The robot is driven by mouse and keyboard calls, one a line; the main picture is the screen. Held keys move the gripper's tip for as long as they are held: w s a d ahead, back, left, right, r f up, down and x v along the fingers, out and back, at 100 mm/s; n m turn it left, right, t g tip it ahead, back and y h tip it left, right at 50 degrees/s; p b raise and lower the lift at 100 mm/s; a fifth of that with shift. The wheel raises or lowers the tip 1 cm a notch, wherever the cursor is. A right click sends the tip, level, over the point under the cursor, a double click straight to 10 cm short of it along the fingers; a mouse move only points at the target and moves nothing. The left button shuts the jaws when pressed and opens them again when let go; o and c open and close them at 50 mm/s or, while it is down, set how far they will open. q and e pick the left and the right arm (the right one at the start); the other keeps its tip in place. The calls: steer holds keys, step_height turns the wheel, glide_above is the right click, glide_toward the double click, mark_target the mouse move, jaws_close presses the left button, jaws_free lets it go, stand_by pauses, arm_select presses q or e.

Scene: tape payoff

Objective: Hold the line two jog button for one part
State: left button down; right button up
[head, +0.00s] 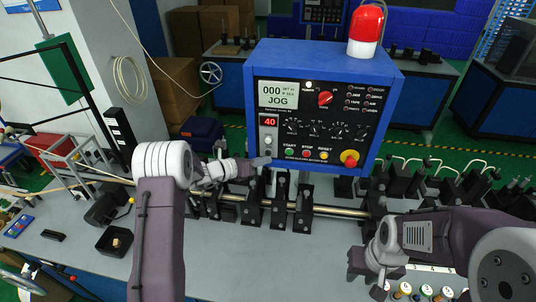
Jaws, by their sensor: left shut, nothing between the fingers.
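The blue control box (392,92) stands at the back centre. Its dark panel has a display (278,94) reading 000 and JOG, and a red readout showing 40 (269,121). Below are a green START button (289,152), a red STOP button (306,153) and a yellow RESET button (324,155). I cannot tell which control is the line two jog button. My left gripper (264,161) is shut and empty at the panel's lower left corner, left of START; contact is unclear. My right gripper (360,265) is low at the right over the bench, its fingers' opening unclear.
A red beacon (366,24) tops the box. A rail (335,210) with black brackets crosses the bench (235,265) in front of it. A small blue button panel (18,226) and a black tray (114,241) lie left. Several coloured knobs (426,290) stand at the front right.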

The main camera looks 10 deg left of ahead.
stand_by(0.7)
arm_select(q)
steer(key=shift+w, duration=0.4)
steer(key=shift+w, duration=0.4)
stand_by(6.5)
